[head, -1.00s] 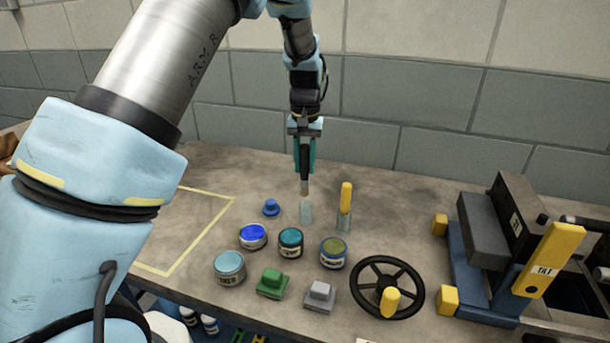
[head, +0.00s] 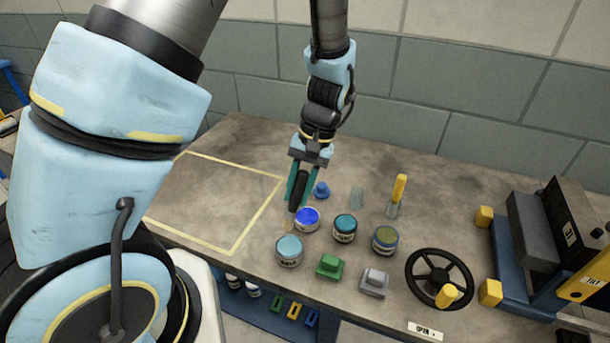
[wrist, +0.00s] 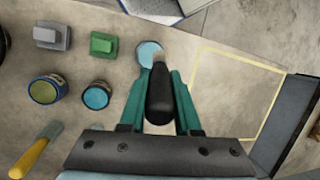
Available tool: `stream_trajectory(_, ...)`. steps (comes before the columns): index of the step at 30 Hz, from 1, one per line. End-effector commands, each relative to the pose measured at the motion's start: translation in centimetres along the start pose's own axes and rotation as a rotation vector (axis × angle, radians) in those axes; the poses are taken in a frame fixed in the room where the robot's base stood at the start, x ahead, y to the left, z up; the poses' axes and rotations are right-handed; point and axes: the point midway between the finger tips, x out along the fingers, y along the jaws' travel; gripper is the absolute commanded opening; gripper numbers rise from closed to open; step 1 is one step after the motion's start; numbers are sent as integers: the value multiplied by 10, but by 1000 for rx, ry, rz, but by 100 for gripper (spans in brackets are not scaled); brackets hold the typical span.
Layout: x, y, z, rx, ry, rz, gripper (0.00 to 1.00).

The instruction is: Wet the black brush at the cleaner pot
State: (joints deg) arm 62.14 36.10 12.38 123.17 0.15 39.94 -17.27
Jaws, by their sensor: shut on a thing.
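My gripper (head: 297,198) is shut on the black brush (head: 298,188), which hangs bristles down. Its black handle (wrist: 160,95) shows between the teal fingers in the wrist view. Other pots are bright blue (head: 306,219), teal (head: 344,228) and olive (head: 385,240).
An empty clear holder (head: 357,198) stands beside one with a yellow-handled brush (head: 398,190). A blue knob (head: 321,190), green block (head: 329,266), grey block (head: 374,282) and black handwheel (head: 441,278) are nearby. The yellow-outlined area (head: 262,218) at left is clear.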

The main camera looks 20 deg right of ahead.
Motion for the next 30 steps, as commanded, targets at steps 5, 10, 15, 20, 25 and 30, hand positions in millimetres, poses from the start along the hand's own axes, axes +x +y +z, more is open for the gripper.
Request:
stream_trajectory(5,7,1,0,1,-2,-2,0)
stream_trajectory(10,20,4,-4,1,-1,-2,0)
stream_trajectory(15,38,8,-9,1,-1,-2,0)
stream_trajectory(20,52,12,-13,1,-1,-1,0)
stream_trajectory(25,57,13,-14,1,-1,-1,0)
stream_trajectory(30,57,13,-14,1,-1,-1,0)
